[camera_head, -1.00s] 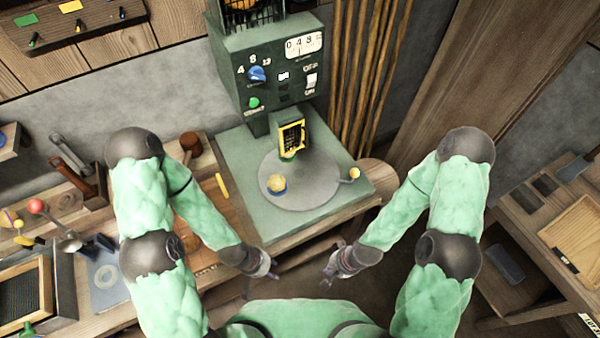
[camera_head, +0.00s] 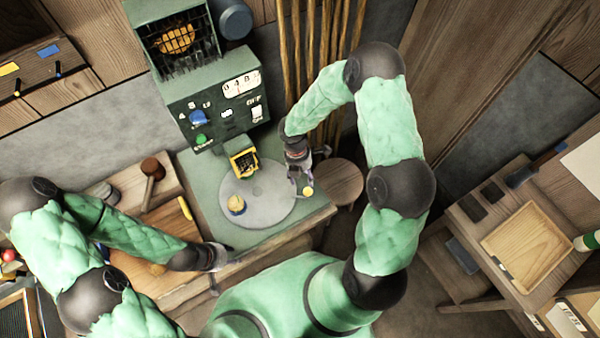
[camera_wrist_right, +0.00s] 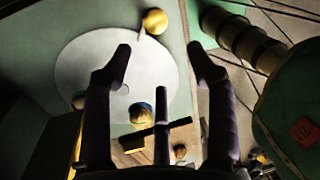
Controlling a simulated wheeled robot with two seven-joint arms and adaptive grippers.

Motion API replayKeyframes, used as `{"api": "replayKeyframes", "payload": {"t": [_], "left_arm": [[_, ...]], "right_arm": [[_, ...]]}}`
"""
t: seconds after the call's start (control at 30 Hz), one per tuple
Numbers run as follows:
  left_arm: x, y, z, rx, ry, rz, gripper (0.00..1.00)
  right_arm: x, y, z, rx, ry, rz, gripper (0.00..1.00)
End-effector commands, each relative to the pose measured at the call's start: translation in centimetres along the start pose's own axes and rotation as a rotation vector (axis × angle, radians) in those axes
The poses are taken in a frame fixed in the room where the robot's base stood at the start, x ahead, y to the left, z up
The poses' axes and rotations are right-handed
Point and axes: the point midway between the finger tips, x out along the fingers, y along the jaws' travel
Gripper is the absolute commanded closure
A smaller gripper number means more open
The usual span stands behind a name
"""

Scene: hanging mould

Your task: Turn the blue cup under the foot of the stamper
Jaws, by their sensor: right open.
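The green stamper (camera_head: 212,108) stands at the back of its green base. Its yellow-framed foot (camera_head: 243,162) hangs over the rear of a round grey turntable (camera_head: 268,206). The blue cup (camera_head: 237,207), with yellowish contents, stands on the disc's front left, apart from the foot; it also shows in the right wrist view (camera_wrist_right: 141,115). A yellow knob (camera_head: 307,191) on a crank sticks out at the disc's right. My right gripper (camera_head: 300,181) is open just above and behind the knob (camera_wrist_right: 155,21). My left gripper (camera_head: 217,258) is by the bench's front edge; its jaws are unclear.
A wooden mallet (camera_head: 152,168) lies on the bench to the left of the base. A round wooden stool (camera_head: 340,183) stands right of the base. Upright wooden poles (camera_head: 325,50) are behind it. A side bench with a wooden tray (camera_head: 526,250) is at the right.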

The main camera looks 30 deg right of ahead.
Motion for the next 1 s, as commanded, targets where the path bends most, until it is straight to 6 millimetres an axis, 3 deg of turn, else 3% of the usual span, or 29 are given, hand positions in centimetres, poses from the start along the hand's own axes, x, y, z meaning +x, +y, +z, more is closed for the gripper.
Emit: {"api": "replayKeyframes", "payload": {"t": [0.17, 0.7, 1.0], "left_arm": [[-0.2, 0.1, 0.0, -0.001, -0.001, 0.0, 0.6], [0.8, -0.3, 0.0, 0.0, -0.001, 0.0, 0.6], [0.9, -0.3, 0.0, 0.0, 0.0, 0.0, 0.6]], "right_arm": [[-0.1, -0.1, 0.8, -0.054, -0.025, -0.015, 0.42], [8.4, -0.2, 0.9, -0.05, -0.022, -0.013, 0.42], [10.2, -0.2, 1.0, -0.049, -0.023, -0.012, 0.42]]}}
